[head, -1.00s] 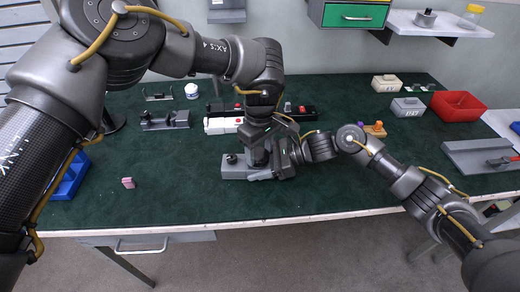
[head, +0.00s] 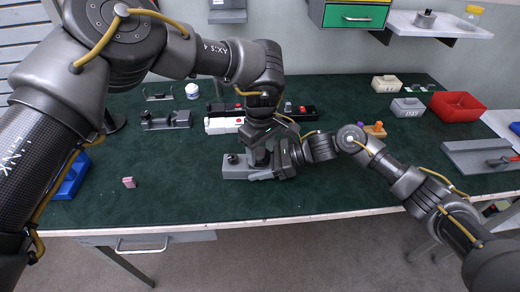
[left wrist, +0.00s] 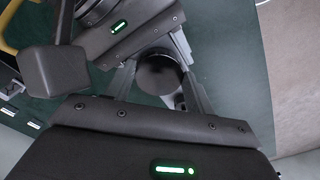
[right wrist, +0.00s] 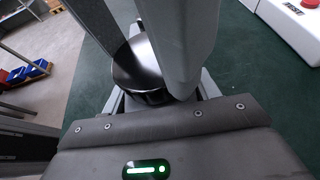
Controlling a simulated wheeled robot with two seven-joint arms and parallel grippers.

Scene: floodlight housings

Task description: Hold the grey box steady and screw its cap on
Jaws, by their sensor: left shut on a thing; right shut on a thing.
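The grey box (head: 236,173) lies on the green table near its front middle, with a small dark knob (head: 232,159) at its left end. My left gripper (head: 259,157) reaches down from above over the box's right part. In the left wrist view its fingers close around a dark round cap (left wrist: 160,73). My right gripper (head: 272,172) comes in low from the right, shut at the box. The right wrist view shows a round, shiny-topped part (right wrist: 140,72) between grey uprights. The grippers hide the box's right end and the cap's seat.
A white box (head: 222,125) and a black box (head: 302,112) stand close behind the grippers. A pink block (head: 129,182) lies to the left. A red bin (head: 458,106) and a light grey box (head: 407,107) stand at the right.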

